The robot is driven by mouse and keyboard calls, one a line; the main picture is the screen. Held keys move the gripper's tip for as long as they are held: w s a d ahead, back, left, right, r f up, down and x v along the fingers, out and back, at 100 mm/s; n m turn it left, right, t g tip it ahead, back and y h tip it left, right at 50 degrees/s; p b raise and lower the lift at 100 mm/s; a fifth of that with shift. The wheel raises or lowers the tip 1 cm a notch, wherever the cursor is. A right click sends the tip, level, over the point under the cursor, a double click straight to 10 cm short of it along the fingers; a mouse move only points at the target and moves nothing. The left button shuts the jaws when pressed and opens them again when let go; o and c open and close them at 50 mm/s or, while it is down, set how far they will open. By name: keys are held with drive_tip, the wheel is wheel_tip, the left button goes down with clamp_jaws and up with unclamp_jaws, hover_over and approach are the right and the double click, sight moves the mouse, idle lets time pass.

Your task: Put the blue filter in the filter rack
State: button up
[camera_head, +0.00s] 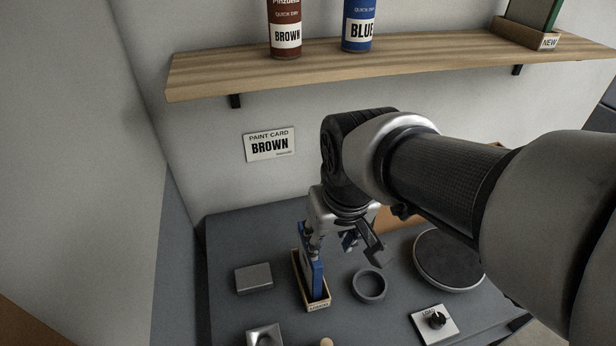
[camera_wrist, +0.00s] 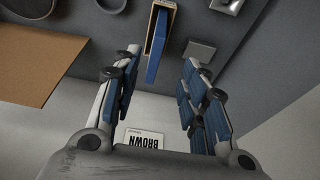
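The blue filter (camera_head: 312,274) is a thin blue panel standing on edge in a narrow wooden rack (camera_head: 326,300) on the grey worktop. The rack's front label is too small to read. In the wrist view the blue filter (camera_wrist: 154,62) leans up out of the rack (camera_wrist: 171,5), and its near end lies in the gap between my fingers. My gripper (camera_head: 345,250) is just above and right of the filter in the head view. In the wrist view my gripper (camera_wrist: 161,66) has its blue-padded fingers spread wide, with space on both sides of the filter.
A grey block (camera_head: 254,278) is left of the rack; a dark ring (camera_head: 369,286) is right of it. A round dark plate (camera_head: 449,260) and a knob panel (camera_head: 435,322) lie further right. The shelf (camera_head: 390,60) above holds bottles and a box labelled NEW (camera_head: 530,36).

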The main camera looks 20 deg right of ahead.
drive_tip(key=s+r+t, duration=0.1)
drive_tip(key=s, duration=0.8)
drive_tip(key=shift+s+r, duration=0.4)
drive_tip(key=shift+f, duration=0.1)
